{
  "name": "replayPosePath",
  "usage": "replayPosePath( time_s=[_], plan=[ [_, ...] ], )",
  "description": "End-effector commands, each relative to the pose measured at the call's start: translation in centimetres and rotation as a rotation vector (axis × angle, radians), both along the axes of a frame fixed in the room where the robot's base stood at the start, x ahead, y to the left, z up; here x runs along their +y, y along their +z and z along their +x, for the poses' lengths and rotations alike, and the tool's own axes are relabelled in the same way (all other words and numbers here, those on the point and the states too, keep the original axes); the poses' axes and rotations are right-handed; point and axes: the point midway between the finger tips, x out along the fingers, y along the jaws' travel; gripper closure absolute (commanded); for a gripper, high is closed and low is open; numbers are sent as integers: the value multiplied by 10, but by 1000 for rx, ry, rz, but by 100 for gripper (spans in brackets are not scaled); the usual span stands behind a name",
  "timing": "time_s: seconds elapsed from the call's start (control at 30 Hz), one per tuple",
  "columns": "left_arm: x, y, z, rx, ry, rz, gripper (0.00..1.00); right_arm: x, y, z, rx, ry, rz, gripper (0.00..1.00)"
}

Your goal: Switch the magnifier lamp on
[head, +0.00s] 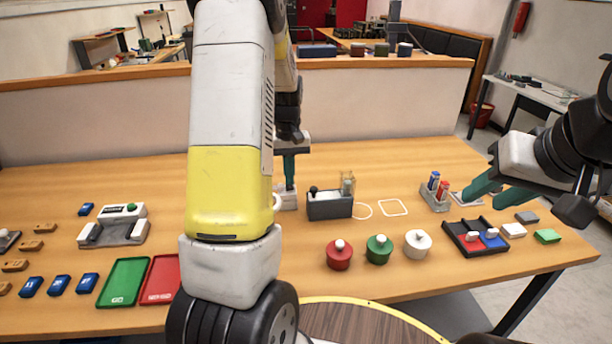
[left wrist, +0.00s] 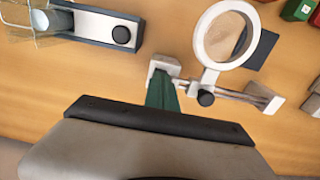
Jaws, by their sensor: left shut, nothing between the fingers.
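The magnifier lamp (left wrist: 203,55) shows in the left wrist view as a white ring on a jointed arm with a black knob. In the head view my left arm hides most or all of it. My left gripper (head: 289,178) points down with its green fingers shut and empty. Its fingertips (left wrist: 163,84) are at a small white block (left wrist: 164,64) left of the ring; I cannot tell whether they touch it or whether it belongs to the lamp. My right gripper (head: 482,195) is open and empty at the right of the table.
A dark grey box (head: 330,206) with a black knob stands just right of my left gripper. Red (head: 339,258), green (head: 378,252) and white (head: 417,246) knobbed pots stand in front. A green tray (head: 123,282) and a red tray (head: 161,279) lie left. Bare wood lies behind the box.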

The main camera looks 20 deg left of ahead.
Motion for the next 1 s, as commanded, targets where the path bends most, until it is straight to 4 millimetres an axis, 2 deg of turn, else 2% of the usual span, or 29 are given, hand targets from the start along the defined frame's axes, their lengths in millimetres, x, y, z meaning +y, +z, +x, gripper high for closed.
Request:
replayPosePath(
  time_s=[1.0],
  plan=[
    [0, -16, 0, 1, 0, 0, 100, 0, 0, 0, 0, 0, 0, 64]
  ],
)
